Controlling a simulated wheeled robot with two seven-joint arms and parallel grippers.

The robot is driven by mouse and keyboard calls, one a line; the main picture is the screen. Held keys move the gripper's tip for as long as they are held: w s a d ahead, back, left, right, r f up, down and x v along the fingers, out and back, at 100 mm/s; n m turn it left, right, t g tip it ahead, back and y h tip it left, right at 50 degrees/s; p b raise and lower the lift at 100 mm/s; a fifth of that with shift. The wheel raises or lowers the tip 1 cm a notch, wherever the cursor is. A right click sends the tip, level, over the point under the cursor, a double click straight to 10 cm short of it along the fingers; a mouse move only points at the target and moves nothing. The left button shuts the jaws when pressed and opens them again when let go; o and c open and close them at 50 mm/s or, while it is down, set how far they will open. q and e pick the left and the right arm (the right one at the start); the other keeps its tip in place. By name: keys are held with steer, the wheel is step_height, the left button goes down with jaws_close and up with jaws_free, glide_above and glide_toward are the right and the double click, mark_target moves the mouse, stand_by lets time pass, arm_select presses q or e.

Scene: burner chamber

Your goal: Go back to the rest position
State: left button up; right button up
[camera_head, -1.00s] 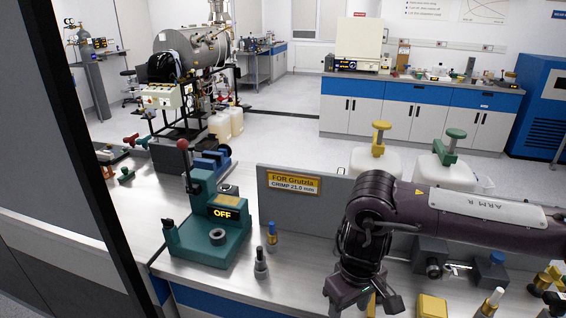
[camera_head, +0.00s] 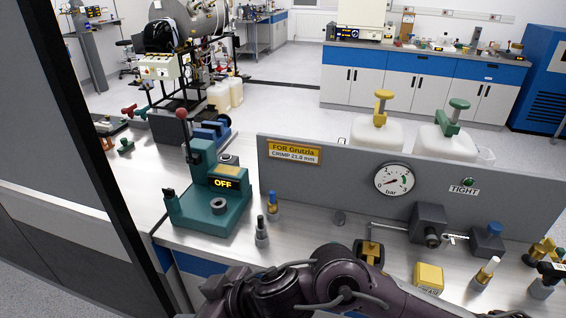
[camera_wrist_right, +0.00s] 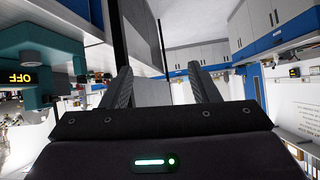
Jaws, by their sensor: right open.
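My right arm crosses the bottom of the head view, low in front of the bench's near edge, with its gripper out of that frame. In the right wrist view my right gripper (camera_wrist_right: 160,88) has its two fingers apart, with nothing between them. The green press (camera_head: 212,200) with the lit "OFF" display stands on the bench at left centre; part of it also shows at the left of the wrist view (camera_wrist_right: 38,75). My left gripper is not in view.
A dark post (camera_head: 85,150) rises at left.

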step_height(320, 180, up, 4)
steer(key=w+d+m+t, duration=0.1)
steer(key=w+m+t, duration=0.1)
steer(key=t, duration=0.1)
steer(key=w+d+f+m+t+h, duration=0.1)
steer(key=w+d+f+m+h, duration=0.15)
steer(key=d, duration=0.55)
steer(key=w+d+f+m+t+h, duration=0.1)
steer(key=d+f+m+h, duration=0.25)
steer(key=d, duration=0.45)
steer(key=s+d+f+m+g+h, duration=0.25)
steer(key=s+d+f, duration=0.3)
steer(key=d, duration=0.35)
steer(key=s+d+f+m+g+h, duration=0.1)
steer(key=s+d+f+g+h, duration=0.2)
steer(key=s+d, duration=0.45)
step_height(320, 180, down, 31)
steer(key=y+b, duration=0.1)
steer(key=s+d+f+g, duration=0.1)
steer(key=s+d+f, duration=0.1)
steer(key=s+f, duration=0.8)
steer(key=s+d+f+g, duration=0.1)
steer(key=s+d+f, duration=0.1)
steer(key=s+f, duration=0.8)
steer(key=shift+n+b, duration=0.35)
steer(key=shift+b, duration=0.05)
